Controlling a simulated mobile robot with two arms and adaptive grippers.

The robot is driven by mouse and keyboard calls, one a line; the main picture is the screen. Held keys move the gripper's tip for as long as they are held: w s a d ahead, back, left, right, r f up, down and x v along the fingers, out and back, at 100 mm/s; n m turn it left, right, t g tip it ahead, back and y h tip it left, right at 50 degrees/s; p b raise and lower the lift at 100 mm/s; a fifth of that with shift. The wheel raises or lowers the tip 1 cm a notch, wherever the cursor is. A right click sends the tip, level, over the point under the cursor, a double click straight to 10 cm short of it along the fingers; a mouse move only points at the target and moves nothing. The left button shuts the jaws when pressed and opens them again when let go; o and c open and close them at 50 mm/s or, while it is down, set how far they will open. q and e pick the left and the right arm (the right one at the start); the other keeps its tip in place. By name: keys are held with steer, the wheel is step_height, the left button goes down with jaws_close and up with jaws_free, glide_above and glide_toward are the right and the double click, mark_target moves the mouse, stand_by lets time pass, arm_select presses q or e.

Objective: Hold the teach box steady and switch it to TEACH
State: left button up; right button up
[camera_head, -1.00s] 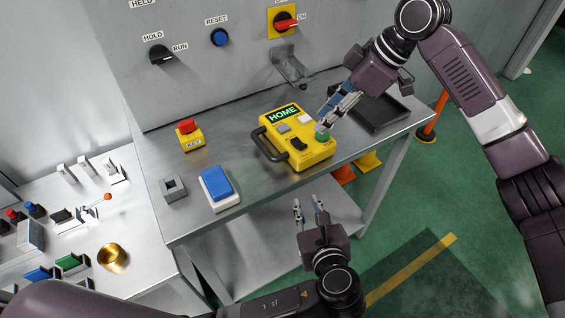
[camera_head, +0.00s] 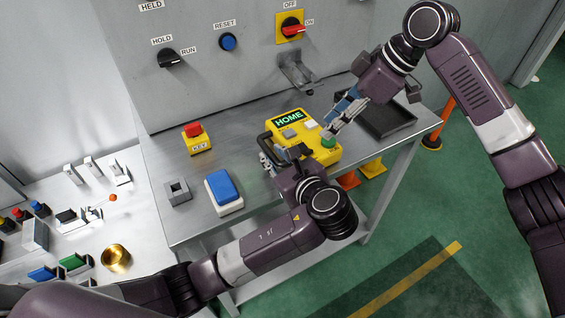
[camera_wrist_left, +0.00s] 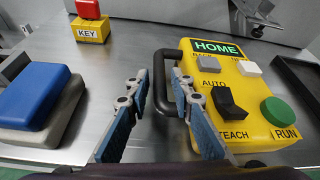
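The yellow teach box (camera_head: 325,155) lies on the metal bench; its green display reads HOME. In the left wrist view its black handle (camera_wrist_left: 160,90) faces left, and its black selector (camera_wrist_left: 230,102) sits between AUTO and TEACH labels; I cannot tell its setting surely. My left gripper (camera_head: 274,158) is open at the handle. In the left wrist view its fingers (camera_wrist_left: 158,88) appear on either side of the handle bar, with gaps. My right gripper (camera_head: 331,134) hovers near the box's green RUN button (camera_wrist_left: 277,111); its finger opening is unclear.
A blue-topped block (camera_head: 222,190), a grey socket (camera_head: 177,192) and a yellow KEY box (camera_head: 197,139) with red top stand left of the teach box. A black tray (camera_head: 388,120) lies to the right. The wall panel (camera_head: 215,85) rises behind.

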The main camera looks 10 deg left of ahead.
arm_select(q)
steer(key=shift+x, duration=2.05)
steer(key=shift+c, duration=0.2)
steer(key=shift+s, duration=0.1)
jaws_close()
